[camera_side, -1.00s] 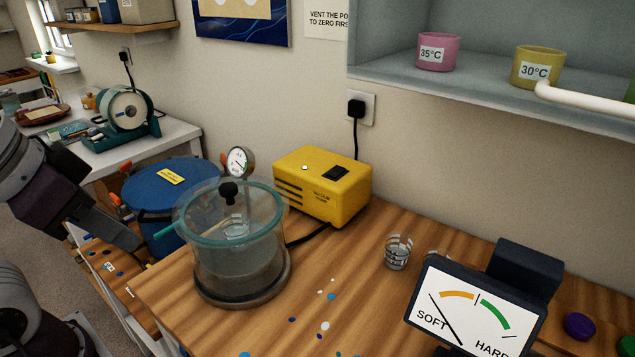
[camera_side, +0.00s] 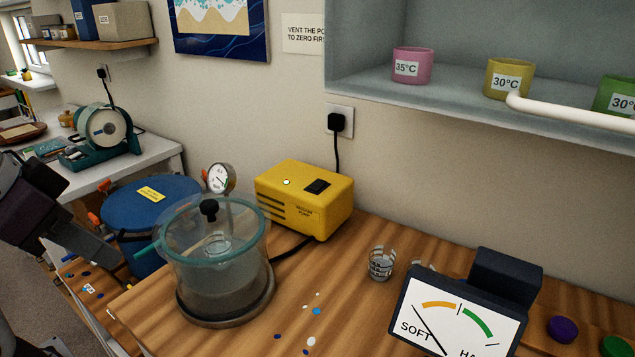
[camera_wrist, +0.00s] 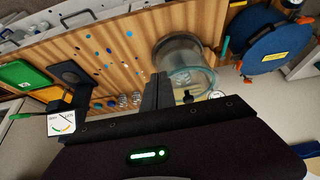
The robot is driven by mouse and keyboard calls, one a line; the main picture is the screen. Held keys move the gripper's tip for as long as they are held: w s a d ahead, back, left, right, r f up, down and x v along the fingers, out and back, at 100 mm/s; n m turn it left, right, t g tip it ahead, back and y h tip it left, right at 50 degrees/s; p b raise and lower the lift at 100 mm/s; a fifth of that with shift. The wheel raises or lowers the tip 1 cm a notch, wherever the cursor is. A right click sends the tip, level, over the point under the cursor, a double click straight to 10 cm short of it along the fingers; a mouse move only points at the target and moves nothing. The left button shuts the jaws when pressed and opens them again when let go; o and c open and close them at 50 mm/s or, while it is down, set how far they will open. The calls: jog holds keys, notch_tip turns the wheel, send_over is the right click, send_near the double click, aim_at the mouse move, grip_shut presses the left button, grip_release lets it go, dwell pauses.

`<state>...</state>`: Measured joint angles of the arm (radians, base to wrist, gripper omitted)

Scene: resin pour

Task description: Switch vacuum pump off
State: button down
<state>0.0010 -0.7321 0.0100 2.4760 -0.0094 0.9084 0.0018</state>
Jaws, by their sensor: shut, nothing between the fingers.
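The yellow vacuum pump (camera_side: 304,200) stands on the wooden bench against the wall. Its black rocker switch (camera_side: 317,186) and a small pale round light or button (camera_side: 287,182) are on top. I cannot tell which way the rocker is set. My gripper (camera_side: 115,260) is at the left of the side view, beside the blue drum and well away from the pump. In the wrist view my gripper (camera_wrist: 157,92) has its fingers together, with nothing between them. The pump cannot be made out in the wrist view.
A clear vacuum chamber (camera_side: 215,275) stands between my gripper and the pump, with a gauge (camera_side: 219,178) behind it. The blue drum (camera_side: 150,200) is at left. A small cup (camera_side: 381,265) and a SOFT/HARD meter (camera_side: 462,317) stand at right. A shelf (camera_side: 450,95) overhangs the right side.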

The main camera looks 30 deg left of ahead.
jog(key=w+a+r+n+h, duration=0.1)
jog(key=w+a+r, duration=0.3)
jog(key=w, duration=0.6)
jog(key=w+a+r+n, duration=0.1)
jog(key=w+r+n, duration=0.1)
jog(key=w+r, duration=0.5)
jog(key=w+a+r+n+h, duration=0.1)
jog(key=w+a+r, duration=0.2)
jog(key=w, duration=0.9)
jog(key=m+g+y, duration=0.2)
jog(key=m, duration=0.2)
send_over(321, 182)
jog(key=s, duration=0.5)
notch_tip(321, 182, down, 12)
jog(key=shift+w+f, duration=0.15)
jog(key=x, duration=1.4)
jog(key=shift+s, duration=0.25)
jog(key=shift+f, duration=0.15)
